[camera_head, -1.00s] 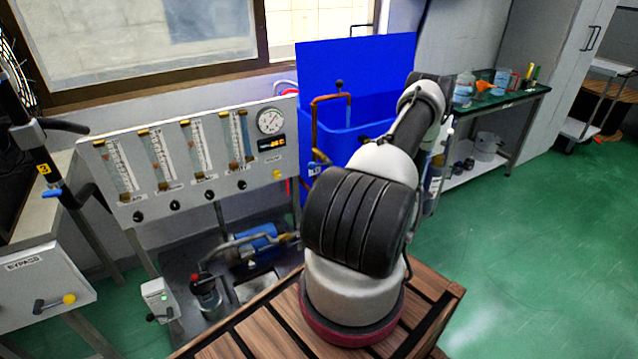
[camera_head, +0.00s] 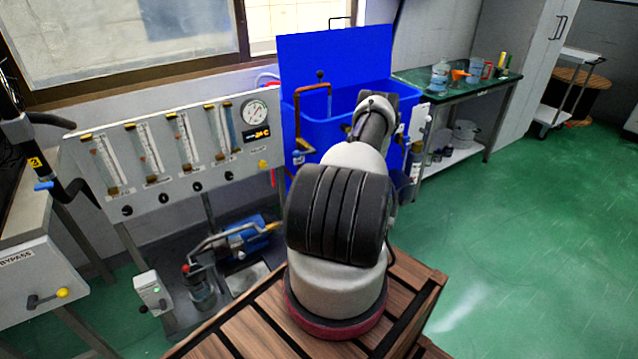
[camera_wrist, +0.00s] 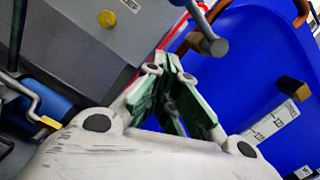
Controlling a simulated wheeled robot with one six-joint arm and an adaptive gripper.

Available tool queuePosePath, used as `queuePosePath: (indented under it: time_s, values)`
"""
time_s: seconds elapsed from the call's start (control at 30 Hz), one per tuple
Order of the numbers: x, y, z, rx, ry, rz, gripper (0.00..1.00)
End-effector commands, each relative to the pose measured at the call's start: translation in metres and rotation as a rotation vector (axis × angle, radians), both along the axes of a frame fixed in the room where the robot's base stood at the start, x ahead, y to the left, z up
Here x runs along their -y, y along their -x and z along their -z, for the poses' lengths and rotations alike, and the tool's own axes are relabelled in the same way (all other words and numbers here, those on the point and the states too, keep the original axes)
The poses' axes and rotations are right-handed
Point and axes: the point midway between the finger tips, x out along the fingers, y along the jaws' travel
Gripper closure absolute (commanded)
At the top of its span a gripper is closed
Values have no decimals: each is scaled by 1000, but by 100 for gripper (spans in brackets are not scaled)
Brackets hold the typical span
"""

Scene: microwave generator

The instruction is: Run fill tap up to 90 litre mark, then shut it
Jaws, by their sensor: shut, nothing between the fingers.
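The blue tank (camera_head: 335,55) stands behind my arm, and a copper pipe with a dark knob, seemingly the fill tap (camera_head: 328,88), rises over its left part. A small blue-handled valve (camera_head: 299,157) sits at its lower left. In the wrist view the tank wall (camera_wrist: 250,75) fills the right side, with a white scale strip (camera_wrist: 272,122) and a brown block above it; its marks are too blurred to read surely. My gripper (camera_wrist: 168,68) is shut and empty, its green-padded fingers meeting beside the tank, near a grey rod end (camera_wrist: 212,42). The water level is hidden.
A flowmeter panel (camera_head: 170,180) stands left of the tank, with a pump (camera_head: 245,240) below. A bypass box (camera_head: 35,285) is at far left. A green-topped bench (camera_head: 460,100) with bottles is at right. The green floor (camera_head: 520,220) at right is clear.

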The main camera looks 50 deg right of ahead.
Motion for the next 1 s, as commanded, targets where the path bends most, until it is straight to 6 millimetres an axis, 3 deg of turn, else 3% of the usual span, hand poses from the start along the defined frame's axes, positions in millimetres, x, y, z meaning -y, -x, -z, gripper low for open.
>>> queuePosePath:
  time_s: [0.07, 0.33, 0.77, 1.0]
  values:
    - [2, -16, -3, 2, 2, -3, 100]
    - [-10, -21, -34, -1, 0, 0, 100]
    - [-12, -22, -39, -1, 0, 0, 100]
    - [-14, -23, -53, 0, 0, -1, 100]
